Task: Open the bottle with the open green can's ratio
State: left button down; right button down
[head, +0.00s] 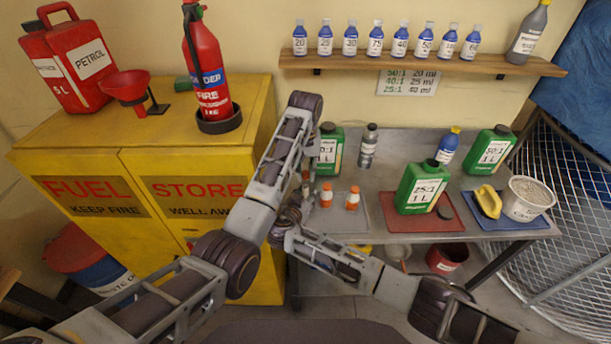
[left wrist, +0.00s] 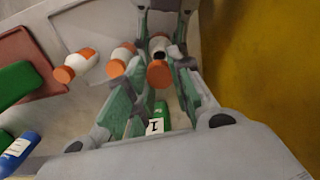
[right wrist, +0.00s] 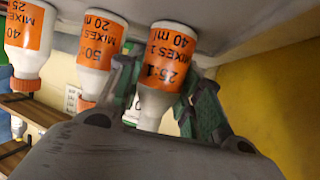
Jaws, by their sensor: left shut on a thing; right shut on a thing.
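The green can marked 25:1 (head: 418,190) stands on a red mat (head: 459,222), a loose black cap (head: 445,212) beside it. My right gripper (right wrist: 155,100) is shut on the white bottle labelled 25:1, 40 ml (right wrist: 172,48). My left gripper (left wrist: 160,80) is shut on an orange cap (left wrist: 159,75). In the left wrist view the cap appears apart from that bottle's dark open mouth (left wrist: 159,46). Two other orange-capped bottles (head: 326,196) (head: 352,199) stand to the right, labelled 50:1 (right wrist: 100,38) and 40 (right wrist: 30,38).
More green cans stand at the back left (head: 329,150) and back right (head: 490,148). A blue mat (head: 510,222) holds a yellow-handled item (head: 488,202) and a white tub (head: 526,200). The yellow fuel cabinet (head: 140,135) is close on the left.

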dwell(0.3)
jog(key=c, duration=0.9)
grip_release()
jog(key=shift+v, duration=6)
